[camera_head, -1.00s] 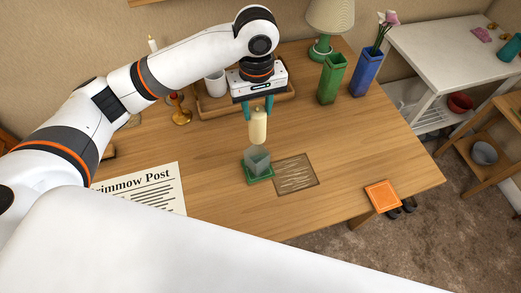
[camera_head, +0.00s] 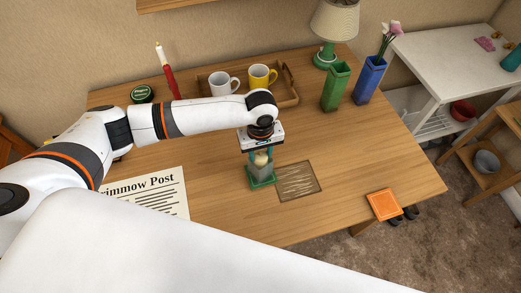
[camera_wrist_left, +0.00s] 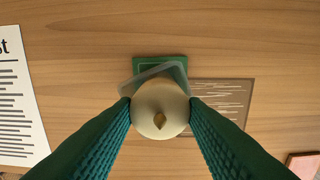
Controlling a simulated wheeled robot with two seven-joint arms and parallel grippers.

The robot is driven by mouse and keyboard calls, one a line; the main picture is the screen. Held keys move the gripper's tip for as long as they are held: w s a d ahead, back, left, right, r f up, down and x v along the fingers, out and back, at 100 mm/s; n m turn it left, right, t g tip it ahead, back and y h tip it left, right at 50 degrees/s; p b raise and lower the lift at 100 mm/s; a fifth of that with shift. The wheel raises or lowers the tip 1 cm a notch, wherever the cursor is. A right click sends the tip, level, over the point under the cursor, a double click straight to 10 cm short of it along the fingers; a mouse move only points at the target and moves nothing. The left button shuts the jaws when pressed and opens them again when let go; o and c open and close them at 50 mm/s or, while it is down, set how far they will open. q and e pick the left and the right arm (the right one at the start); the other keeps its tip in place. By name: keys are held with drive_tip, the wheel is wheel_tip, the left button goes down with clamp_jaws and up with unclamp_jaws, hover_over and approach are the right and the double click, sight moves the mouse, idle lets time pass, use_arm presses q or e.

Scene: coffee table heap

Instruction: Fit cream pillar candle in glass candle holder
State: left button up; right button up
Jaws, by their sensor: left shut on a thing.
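The cream pillar candle (camera_head: 262,159) is held upright between the fingers of my left gripper (camera_head: 262,156), which is shut on it. In the left wrist view the candle (camera_wrist_left: 160,108) is seen from above between the teal fingers (camera_wrist_left: 160,112). The square glass candle holder (camera_head: 261,174) stands on a green coaster (camera_head: 262,184) directly below the candle. In the left wrist view the holder's rim (camera_wrist_left: 153,71) shows behind the candle, turned slightly relative to the coaster. Whether the candle's lower end is inside the holder is hidden. My right gripper is not in view.
A brown patterned mat (camera_head: 299,180) lies right of the coaster, and a newspaper (camera_head: 150,194) lies left. A wooden tray (camera_head: 289,96) with a white mug (camera_head: 220,84) and a yellow mug (camera_head: 259,77) stands behind. Green (camera_head: 335,88) and blue (camera_head: 368,80) vases stand back right.

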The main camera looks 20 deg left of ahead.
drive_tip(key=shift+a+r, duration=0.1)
use_arm(q)
drive_tip(key=o, duration=1)
drive_tip(key=shift+f, duration=0.1)
drive_tip(key=o, duration=0.3)
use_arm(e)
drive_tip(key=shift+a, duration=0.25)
use_arm(q)
wheel_tip(320, 180, up, 12)
drive_tip(key=b, duration=0.1)
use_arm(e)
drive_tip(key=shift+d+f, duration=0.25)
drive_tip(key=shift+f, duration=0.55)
use_arm(q)
drive_tip(key=shift+s, duration=0.1)
